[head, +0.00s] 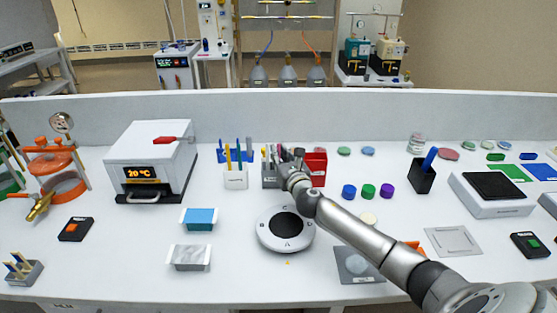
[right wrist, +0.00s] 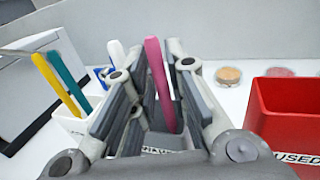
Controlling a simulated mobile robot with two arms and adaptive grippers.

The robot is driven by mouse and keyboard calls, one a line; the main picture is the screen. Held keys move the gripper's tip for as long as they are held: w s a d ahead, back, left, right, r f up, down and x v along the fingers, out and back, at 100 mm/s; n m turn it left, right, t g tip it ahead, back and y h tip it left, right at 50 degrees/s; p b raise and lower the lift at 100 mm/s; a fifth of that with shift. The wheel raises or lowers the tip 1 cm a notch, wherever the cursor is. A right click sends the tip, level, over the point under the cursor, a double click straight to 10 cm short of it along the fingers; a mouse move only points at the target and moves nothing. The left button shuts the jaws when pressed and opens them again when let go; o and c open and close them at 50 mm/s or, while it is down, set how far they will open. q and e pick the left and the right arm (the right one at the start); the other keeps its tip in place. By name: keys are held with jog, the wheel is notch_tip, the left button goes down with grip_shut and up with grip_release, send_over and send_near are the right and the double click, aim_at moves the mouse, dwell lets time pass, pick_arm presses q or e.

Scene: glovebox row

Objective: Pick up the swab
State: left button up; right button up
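My right gripper (head: 284,158) reaches over the grey holder (head: 268,175) at the back middle of the table. In the right wrist view its two fingers (right wrist: 152,80) stand apart on either side of an upright pink stick (right wrist: 156,68), which is nearer the right finger. The stick's lower end is down between the fingers, by a labelled surface. A pale, white-topped stick (right wrist: 117,53) stands beyond the left finger. I cannot tell from these frames which stick is the swab. My left gripper is not in view.
A red box marked USED (right wrist: 290,112) stands close on the right. A white cup (head: 235,180) with yellow and teal sticks is on the left. The white oven (head: 150,155) is farther left.

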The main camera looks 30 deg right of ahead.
jog(key=shift+w, duration=0.45)
jog(key=shift+d, duration=0.1)
jog(key=c, duration=0.3)
jog(key=shift+c, duration=0.2)
